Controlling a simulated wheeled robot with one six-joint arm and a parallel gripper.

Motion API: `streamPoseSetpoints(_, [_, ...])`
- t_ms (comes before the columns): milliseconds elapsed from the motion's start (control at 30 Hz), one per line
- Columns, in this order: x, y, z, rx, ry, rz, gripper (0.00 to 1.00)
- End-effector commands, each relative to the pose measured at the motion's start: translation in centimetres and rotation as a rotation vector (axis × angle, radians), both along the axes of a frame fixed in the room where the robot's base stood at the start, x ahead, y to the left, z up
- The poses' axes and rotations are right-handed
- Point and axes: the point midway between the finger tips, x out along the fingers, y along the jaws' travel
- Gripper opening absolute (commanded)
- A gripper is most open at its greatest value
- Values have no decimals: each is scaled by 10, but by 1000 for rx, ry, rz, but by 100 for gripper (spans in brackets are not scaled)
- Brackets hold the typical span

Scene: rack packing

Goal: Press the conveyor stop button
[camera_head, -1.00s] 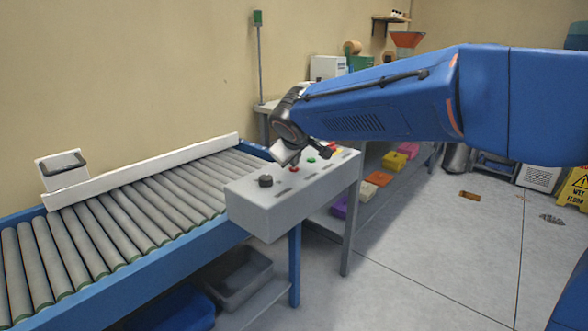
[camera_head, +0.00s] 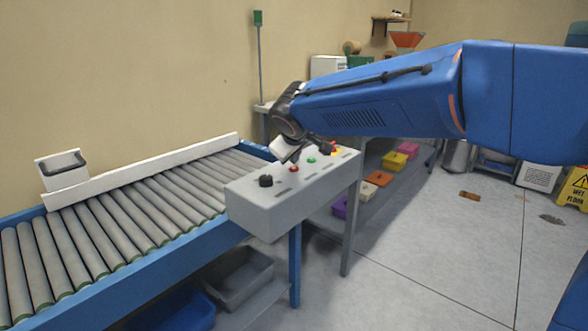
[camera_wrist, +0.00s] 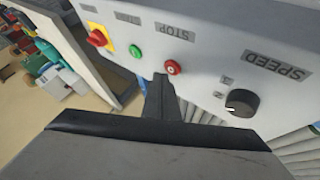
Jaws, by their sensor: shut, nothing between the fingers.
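The red stop button (camera_wrist: 172,67) sits on the grey control box (camera_head: 262,209), and its STOP label shows upside down in the wrist view. It also shows in the head view (camera_head: 294,169). My gripper (camera_wrist: 161,80) is shut and empty. Its fingertips are close beside the red button in the wrist view; I cannot tell whether they touch the panel. A green button (camera_wrist: 135,52) and a red switch on a yellow plate (camera_wrist: 98,37) are on one side of the stop button. A black SPEED knob (camera_wrist: 241,102) is on the other side.
The roller conveyor (camera_head: 140,216) runs along the wall to the left of the box. Grey and blue bins are below it. A lower shelf (camera_head: 375,198) behind the box holds several coloured boxes. A yellow wet floor sign (camera_head: 575,188) stands at the right.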

Motion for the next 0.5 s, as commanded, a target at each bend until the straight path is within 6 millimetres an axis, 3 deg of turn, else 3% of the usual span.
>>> streamPoseSetpoints(500, [0, 0, 8, 1, -2, 1, 0])
